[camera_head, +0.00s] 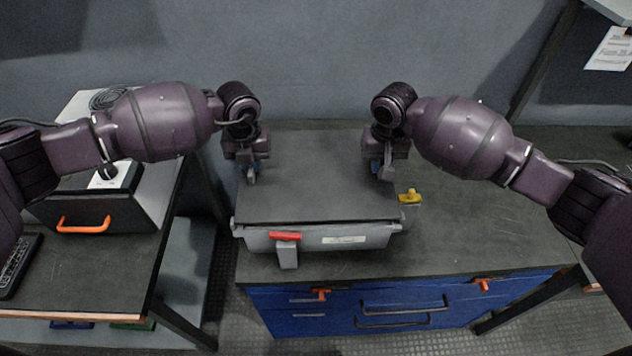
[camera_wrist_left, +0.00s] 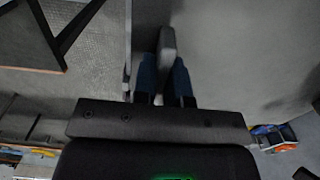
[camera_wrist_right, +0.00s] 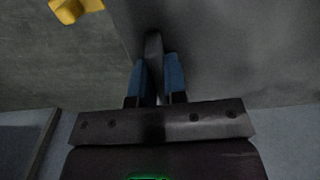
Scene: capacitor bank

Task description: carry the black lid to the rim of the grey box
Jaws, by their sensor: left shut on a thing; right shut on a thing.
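The black lid (camera_head: 318,180), a wide flat dark panel, lies level over the grey box (camera_head: 385,240). Its front edge is close above the box's front rim; I cannot tell whether they touch. The box's inside is hidden. My left gripper (camera_head: 251,173) is shut on a grip at the lid's left side; in the left wrist view the grip (camera_wrist_left: 167,50) stands between the blue fingertips. My right gripper (camera_head: 386,170) is shut on a grip at the lid's right side, and that grip (camera_wrist_right: 153,55) shows between the fingertips in the right wrist view.
The box stands on a dark bench top (camera_head: 480,220) over blue drawers (camera_head: 400,306). A red latch (camera_head: 285,236) is on its front. A yellow part (camera_head: 410,196) lies right of the lid. A side table with an orange-handled case (camera_head: 95,210) is left. The bench's right part is clear.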

